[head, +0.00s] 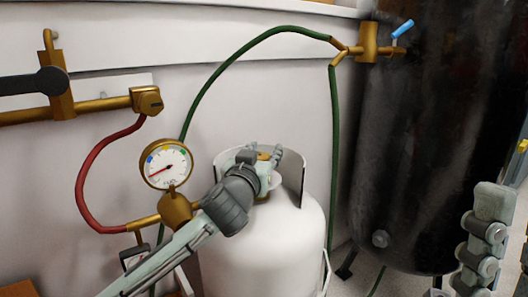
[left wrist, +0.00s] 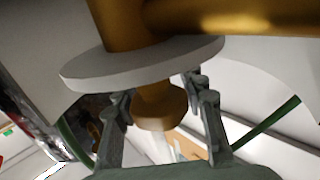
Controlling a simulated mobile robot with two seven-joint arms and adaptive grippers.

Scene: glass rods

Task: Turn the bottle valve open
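A white gas bottle (head: 262,245) stands upright against the wall, with a collar (head: 292,170) around its brass valve (head: 264,157). My left gripper (head: 264,150) is at the top of the bottle, inside the collar, and partly hides the valve. In the left wrist view, a pale disc (left wrist: 140,66) sits on the brass valve, with a brass knob (left wrist: 160,106) beyond it. The fingers of my left gripper (left wrist: 160,92) are apart, one on each side of the knob. I cannot tell whether they touch it.
A pressure gauge (head: 166,164) on a brass fitting (head: 175,210) stands close to my left arm. A red hose (head: 82,190) and a green hose (head: 218,78) run nearby. A large dark tank (head: 420,150) with a blue-handled tap (head: 402,29) stands at right.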

